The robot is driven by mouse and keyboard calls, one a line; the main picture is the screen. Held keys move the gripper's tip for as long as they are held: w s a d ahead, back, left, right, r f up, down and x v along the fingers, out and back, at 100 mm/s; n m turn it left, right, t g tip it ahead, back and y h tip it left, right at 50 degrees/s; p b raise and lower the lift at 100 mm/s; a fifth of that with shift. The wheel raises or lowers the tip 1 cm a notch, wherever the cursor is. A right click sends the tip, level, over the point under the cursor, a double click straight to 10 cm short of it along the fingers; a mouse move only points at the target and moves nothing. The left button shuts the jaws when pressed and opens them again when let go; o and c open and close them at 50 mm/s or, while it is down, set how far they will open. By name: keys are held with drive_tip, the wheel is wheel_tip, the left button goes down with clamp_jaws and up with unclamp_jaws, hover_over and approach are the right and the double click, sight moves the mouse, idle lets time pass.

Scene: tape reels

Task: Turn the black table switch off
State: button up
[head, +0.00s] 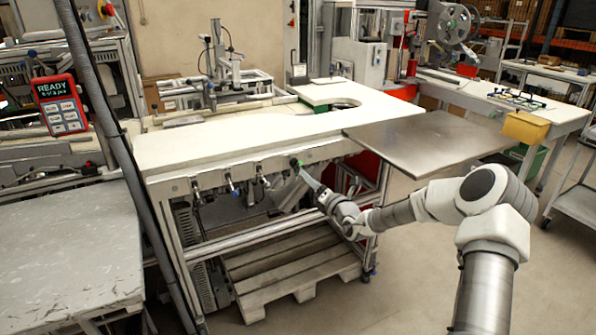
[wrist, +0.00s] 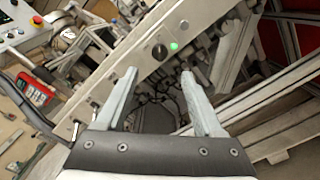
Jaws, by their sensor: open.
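The black table switch (wrist: 159,51) is a dark round knob on the pale front rail of the white worktable. A green light glows beside it on its right. In the head view the switch (head: 293,161) sits under the table's front edge. My gripper (wrist: 158,74) is open and empty, with its two pale fingers pointing at the rail. In the wrist view the switch appears between and just beyond the fingertips, apart from them. In the head view my gripper (head: 303,175) is just below and right of the switch. The knob's exact setting is too small to tell.
The white worktable (head: 230,140) has several small valves along its front rail, left of the switch. A wooden pallet (head: 290,262) lies beneath. A metal plate (head: 430,140) extends at right. A red READY panel (head: 59,103) stands at left. Floor is free at right.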

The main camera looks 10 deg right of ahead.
sight(296, 166)
drive_tip(key=b+x, duration=0.1)
drive_tip(key=x, duration=0.8)
drive_tip(key=shift+w+b, duration=0.2)
drive_tip(key=shift+b, duration=0.15)
drive_tip(key=shift+c, duration=0.2)
clamp_jaws()
